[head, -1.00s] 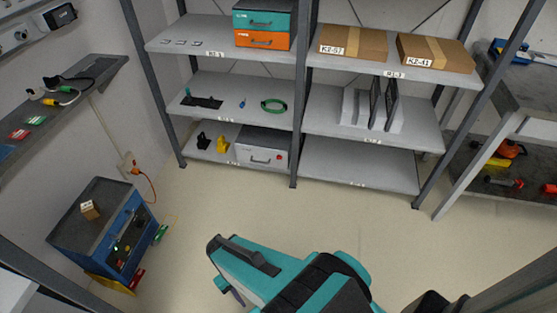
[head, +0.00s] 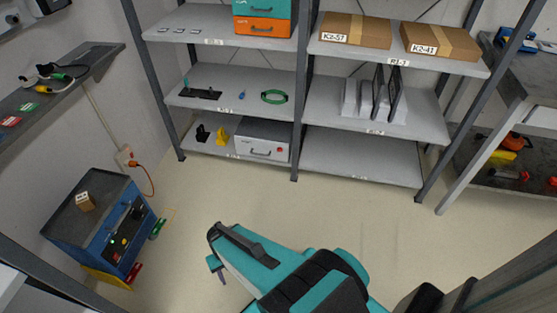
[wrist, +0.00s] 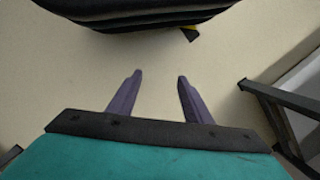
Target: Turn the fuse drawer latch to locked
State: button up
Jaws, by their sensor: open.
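I cannot make out a fuse drawer latch for certain in either view. A blue cabinet (head: 84,237) with a dark front panel (head: 124,232) and small coloured parts stands on the floor at the left of the head view. A grey box with a handle and a red spot (head: 263,138) sits on the bottom shelf. My gripper (wrist: 160,76) is open and empty in the wrist view, its two purple fingers apart over bare floor. In the head view my teal arm reaches in from the bottom, well to the right of the blue cabinet.
A metal shelf rack (head: 360,145) fills the back, with teal and orange drawers (head: 264,17) and cardboard boxes (head: 356,30). A wall shelf (head: 60,85) is at left, a workbench (head: 520,110) at right. An orange cable (head: 147,176) hangs by the blue cabinet. The floor (head: 330,215) between is clear.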

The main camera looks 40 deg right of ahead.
jog(key=w+d+f+m+t+b, duration=0.3)
jog(key=w+f+b, duration=0.1)
jog(key=w, duration=0.4)
jog(key=w+d+f+m+t+b, duration=0.2)
jog(key=w+d+f+t+b, duration=0.15)
jog(key=w, duration=0.45)
jog(key=w+d+f+m+t+h+b, duration=0.35)
jog(key=w+d+m+b, duration=0.3)
jog(key=w+d, duration=0.55)
jog(key=w+d+r+m+t+h+b, duration=0.1)
jog(key=w+d+m+t+h+b, duration=0.2)
jog(key=d, duration=0.5)
jog(key=w+d+r+m+t+h+b, duration=0.1)
jog(key=w+d+m+h+b, duration=0.15)
jog(key=d+b, duration=0.4)
jog(key=s+d+r+m+g+h+b, duration=0.1)
jog(key=s+d+m+h+b, duration=0.1)
jog(key=d, duration=0.7)
jog(key=s+d+r+m+g+h+b, duration=0.1)
jog(key=s+d+r+m+h+b, duration=0.1)
jog(key=d+m+h, duration=0.3)
jog(key=s+d+m, duration=0.1)
jog(key=d+m, duration=0.1)
jog(key=d, duration=0.2)
jog(key=shift+m+b, duration=0.3)
jog(key=shift+b, duration=0.05)
jog(key=shift+d, duration=0.1)
